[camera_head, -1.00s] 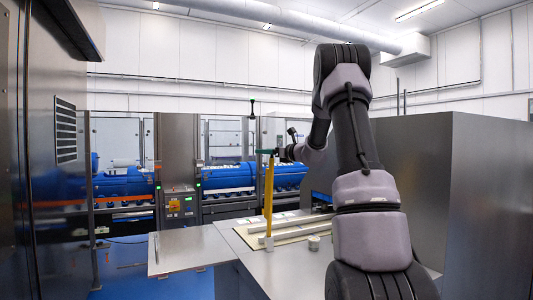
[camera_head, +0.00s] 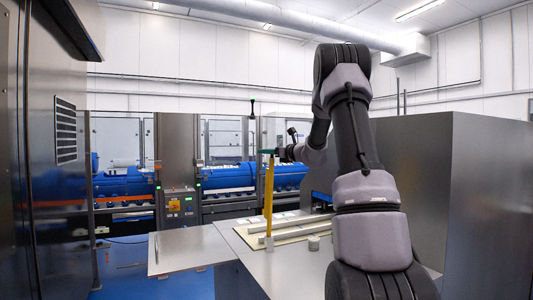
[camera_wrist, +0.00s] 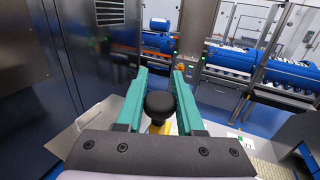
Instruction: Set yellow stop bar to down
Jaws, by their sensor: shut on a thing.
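The yellow stop bar (camera_head: 268,198) stands upright on a pale base plate on the metal table. My gripper (camera_head: 267,152) is at the top end of the bar. In the wrist view, a round black knob (camera_wrist: 158,104) sits between the teal fingers of my gripper (camera_wrist: 159,95), with a little of the yellow bar (camera_wrist: 158,128) showing below it. The gripper is shut on the knob. Most of the bar is hidden under the gripper in the wrist view.
The metal table (camera_head: 190,247) has bare room left of the base plate (camera_head: 291,233). A small grey cylinder (camera_head: 314,243) stands on the table right of the bar. A large steel cabinet (camera_head: 470,190) is at the right. Blue tubs (camera_head: 228,177) sit on racks behind.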

